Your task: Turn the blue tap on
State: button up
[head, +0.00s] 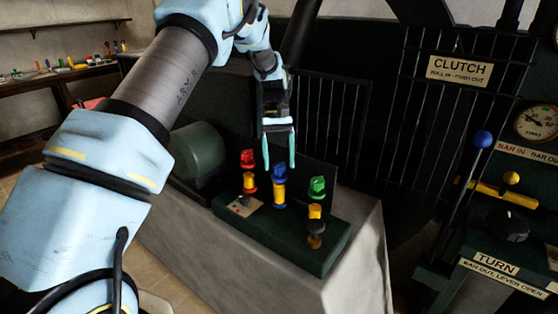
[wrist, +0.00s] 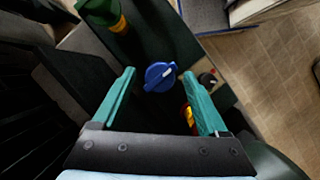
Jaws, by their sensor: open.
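The blue tap (head: 279,172) stands in the middle of a row of three taps on a dark green base, on a yellow body. In the wrist view its round blue knob (wrist: 160,76) with a white mark lies between and a little beyond my fingertips. The red tap (head: 248,159) is to its left and the green tap (head: 317,187) to its right in the head view. My gripper (head: 279,166) is open, pointing down just above and around the blue tap; contact cannot be told. In the wrist view the red tap (wrist: 188,116) is partly hidden by a finger.
The dark green base (head: 262,232) sits on a pale block (head: 355,262). A barred guard (head: 335,115) stands behind. At right are a blue-knobbed lever (head: 481,140) and a yellow bar (head: 497,192). A small dark knob (wrist: 207,79) sits beside the taps.

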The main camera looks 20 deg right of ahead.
jog(key=b+v, duration=0.2)
jog(key=v, duration=0.8)
jog(key=shift+r, duration=0.35)
jog(key=shift+w, duration=0.15)
jog(key=a+f+n+t+h, duration=0.1)
jog(key=a+n+t+h, duration=0.15)
jog(key=a, duration=1.95)
jog(key=s+a+f+t+y, duration=0.1)
jog(key=s+a+f+t, duration=0.2)
jog(key=s+a, duration=1.2)
jog(key=shift+a+f+m, duration=0.15)
jog(key=shift+f+m, duration=0.2)
jog(key=shift+f, duration=0.35)
jog(key=shift+t, duration=0.25)
